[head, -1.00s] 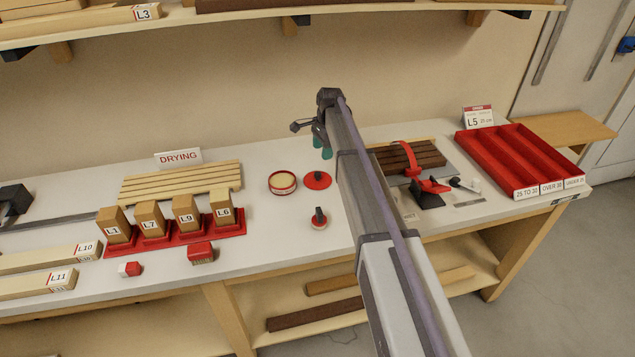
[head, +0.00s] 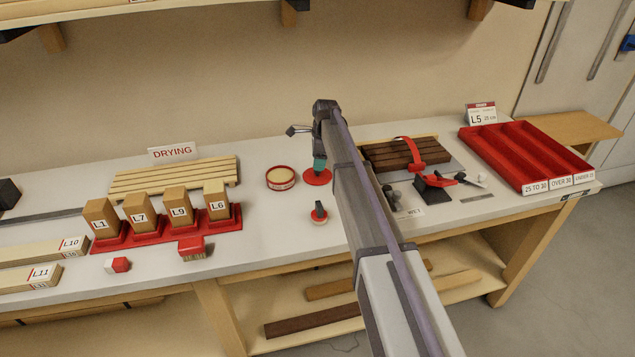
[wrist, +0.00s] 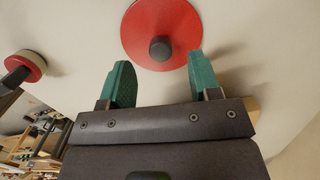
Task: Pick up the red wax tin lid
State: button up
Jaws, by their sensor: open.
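The red wax tin lid (head: 318,178) is a flat red disc lying on the white bench, right of the open tin (head: 281,178). In the wrist view the lid (wrist: 160,22) shows a dark round knob (wrist: 160,49) at its middle. My gripper (head: 319,166) is just above the lid in the head view. In the wrist view my gripper (wrist: 158,68) has its two green fingers apart, with nothing between them. The knob lies just beyond the fingertips, roughly midway between them. The fingertips partly hide the lid in the head view.
A dark-handled round tool (head: 319,213) stands in front of the lid. Labelled blocks in red holders (head: 160,236) are to the left. A red clamp (head: 437,180) and dark wooden slats (head: 395,153) lie right of my arm, before a red tray (head: 510,160).

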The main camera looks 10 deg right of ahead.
aim_at(313, 177)
jog(key=f+b, duration=0.1)
jog(key=f, duration=0.1)
jog(key=f+b, duration=0.1)
jog(key=shift+w+a+f, duration=0.1)
jog(key=shift+a+f, duration=0.1)
jog(key=shift+f, duration=0.15)
jog(key=shift+r, duration=0.3)
jog(key=c, duration=1)
